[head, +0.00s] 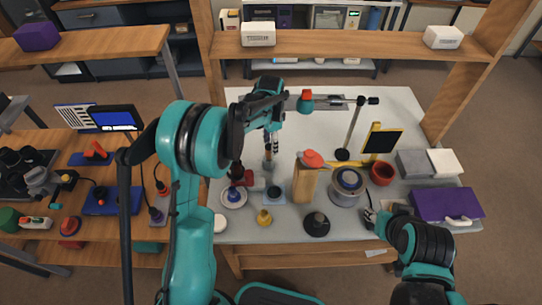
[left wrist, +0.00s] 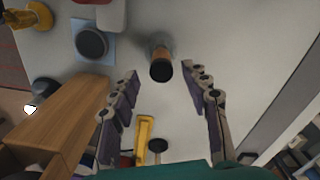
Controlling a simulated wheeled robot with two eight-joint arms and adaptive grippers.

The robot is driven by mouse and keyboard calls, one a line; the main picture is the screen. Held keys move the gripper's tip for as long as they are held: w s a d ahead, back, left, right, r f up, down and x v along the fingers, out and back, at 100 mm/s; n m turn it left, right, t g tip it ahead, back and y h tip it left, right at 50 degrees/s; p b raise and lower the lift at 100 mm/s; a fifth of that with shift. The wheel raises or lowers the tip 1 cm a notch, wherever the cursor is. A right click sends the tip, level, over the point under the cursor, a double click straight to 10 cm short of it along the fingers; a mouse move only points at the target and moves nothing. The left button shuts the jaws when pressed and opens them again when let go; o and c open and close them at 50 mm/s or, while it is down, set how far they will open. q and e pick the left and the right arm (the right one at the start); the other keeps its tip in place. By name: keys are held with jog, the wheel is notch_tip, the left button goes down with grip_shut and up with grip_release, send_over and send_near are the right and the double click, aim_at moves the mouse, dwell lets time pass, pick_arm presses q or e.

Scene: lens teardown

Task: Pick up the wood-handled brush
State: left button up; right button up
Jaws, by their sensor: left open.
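The wood-handled brush appears to be the upright piece with a brown side and dark round end (left wrist: 161,69) in the left wrist view, standing in a greyish holder. In the head view it shows small (head: 268,152), partly crowded by my left gripper. My left gripper (head: 272,132) is open above it. In the left wrist view its two fingers (left wrist: 163,84) lie on either side of the brush's end in the picture, with gaps on both sides and no visible contact. My right gripper (head: 371,214) is low near the front right of the table; its jaws are too small to read.
A wooden block with a red top (head: 304,182) stands right of the brush, near a blue pad (left wrist: 80,55) bearing a dark round piece. A thin black stand (head: 352,130) and yellow stand (head: 374,140) are farther right. A wooden shelf (head: 340,44) crosses behind.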

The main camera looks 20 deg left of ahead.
aim_at(269, 153)
pick_arm(q)
jog(key=f, duration=0.2)
jog(key=f+b, duration=0.1)
jog(key=f, duration=0.1)
jog(key=f+b, duration=0.1)
jog(key=f, duration=0.1)
jog(key=shift+a, duration=0.35)
jog(key=shift+s+r, duration=0.1)
jog(key=shift+r, duration=0.05)
grip_shut()
